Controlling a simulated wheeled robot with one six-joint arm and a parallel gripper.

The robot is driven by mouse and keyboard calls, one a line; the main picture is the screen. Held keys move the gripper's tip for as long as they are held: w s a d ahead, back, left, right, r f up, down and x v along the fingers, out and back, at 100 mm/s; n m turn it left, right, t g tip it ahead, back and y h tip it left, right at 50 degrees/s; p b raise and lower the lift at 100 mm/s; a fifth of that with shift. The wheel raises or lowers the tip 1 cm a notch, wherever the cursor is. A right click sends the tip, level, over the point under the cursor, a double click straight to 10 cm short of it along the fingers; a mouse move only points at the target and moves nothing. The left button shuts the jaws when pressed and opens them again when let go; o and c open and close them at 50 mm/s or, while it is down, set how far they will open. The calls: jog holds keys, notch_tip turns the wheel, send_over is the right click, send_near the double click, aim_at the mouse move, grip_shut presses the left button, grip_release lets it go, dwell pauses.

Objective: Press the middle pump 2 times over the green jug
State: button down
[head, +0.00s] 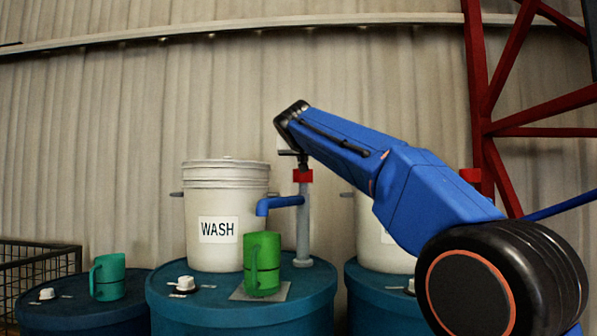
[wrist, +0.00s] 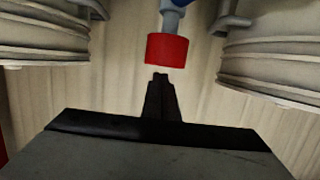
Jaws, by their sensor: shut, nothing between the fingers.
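The middle pump has a red cap (head: 302,176) on a grey post (head: 303,225), with a blue spout (head: 278,204) pointing left. The red cap also shows in the wrist view (wrist: 167,49). The green jug (head: 262,266) stands upright on a grey plate (head: 240,294) on the middle blue drum (head: 200,311), below the spout's end. My gripper (head: 303,162) is shut and empty, pointing down close above the red cap. In the wrist view its black fingertips (wrist: 160,77) appear just short of the cap. I cannot tell if they touch.
A white WASH bucket (head: 205,256) stands behind the jug. A second white bucket (head: 369,240) on the right drum is partly hidden by my arm. A teal jug (head: 109,280) stands on the left drum. A red steel frame (head: 479,90) rises at the right.

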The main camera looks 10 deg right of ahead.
jog(key=v, duration=0.9)
jog(key=shift+s, duration=0.4)
jog(key=shift+w+r, duration=0.1)
jog(key=shift+r, duration=0.15)
jog(key=shift+w+a+r, duration=0.15)
jog(key=shift+a+r, duration=0.05)
jog(key=shift+r, duration=0.6)
jog(key=shift+w+a+r, duration=0.1)
jog(key=shift+a+r, duration=0.1)
jog(key=shift+r, duration=0.6)
jog(key=shift+w, duration=0.1)
jog(key=x, duration=1)
jog(key=shift+f, duration=2.05)
